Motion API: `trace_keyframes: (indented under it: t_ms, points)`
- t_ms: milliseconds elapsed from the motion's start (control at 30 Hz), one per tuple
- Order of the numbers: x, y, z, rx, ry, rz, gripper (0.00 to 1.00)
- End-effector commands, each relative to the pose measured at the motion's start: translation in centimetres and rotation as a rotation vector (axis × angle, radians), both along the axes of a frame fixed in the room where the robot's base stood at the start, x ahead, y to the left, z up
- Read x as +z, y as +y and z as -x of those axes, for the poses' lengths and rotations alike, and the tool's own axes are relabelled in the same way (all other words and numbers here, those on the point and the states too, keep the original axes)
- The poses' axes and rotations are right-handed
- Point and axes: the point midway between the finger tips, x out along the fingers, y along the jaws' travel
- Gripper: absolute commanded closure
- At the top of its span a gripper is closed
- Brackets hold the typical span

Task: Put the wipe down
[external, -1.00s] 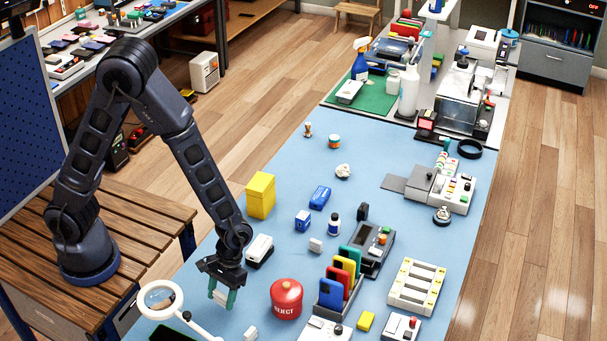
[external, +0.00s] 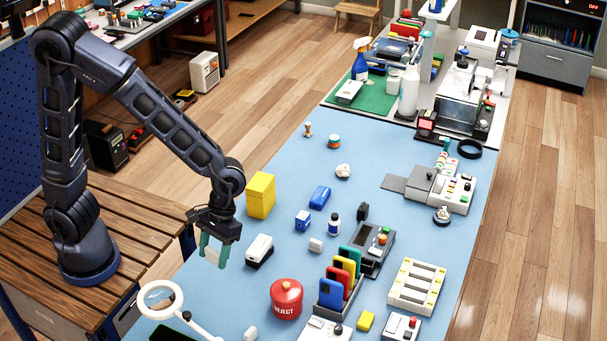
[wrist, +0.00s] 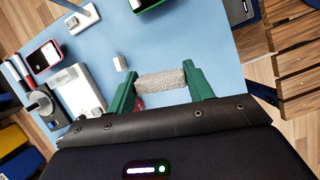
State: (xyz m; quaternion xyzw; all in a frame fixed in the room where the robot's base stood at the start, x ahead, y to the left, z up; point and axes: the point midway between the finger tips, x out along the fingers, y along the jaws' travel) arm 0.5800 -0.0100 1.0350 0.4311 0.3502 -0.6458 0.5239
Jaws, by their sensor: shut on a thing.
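The wipe is a pale grey, rough-textured roll (wrist: 160,84), held crosswise between the two green fingers of my gripper (wrist: 161,88) in the wrist view. In the external view my gripper (external: 214,252) is over the left edge of the blue table mat (external: 282,234), and the wipe (external: 212,254) shows as a pale patch between the fingers. The gripper is shut on the wipe. It appears raised above the mat; the exact height is unclear.
A white device (external: 260,250) stands just right of my gripper, with a yellow box (external: 261,195) behind it. A red reject pot (external: 286,298) and a ring magnifier (external: 161,299) stand nearer the camera. Bare mat lies between the yellow box and the small orange-banded jar (external: 334,141).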

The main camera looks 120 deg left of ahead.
Motion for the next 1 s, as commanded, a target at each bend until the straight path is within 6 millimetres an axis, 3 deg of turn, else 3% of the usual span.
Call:
trace_keyframes:
  t_ms: [200, 367, 700, 1000]
  points:
    - [0.5, 0.4, -0.1, 0.006, -0.001, 0.000, 0.69]
    - [1.1, 2.9, -0.7, 0.046, -0.003, 0.002, 0.69]
    - [4.2, 14.2, -1.6, 0.205, -0.007, 0.006, 0.69]
    - [7.1, 24.8, 0.4, 0.350, -0.008, 0.008, 0.69]
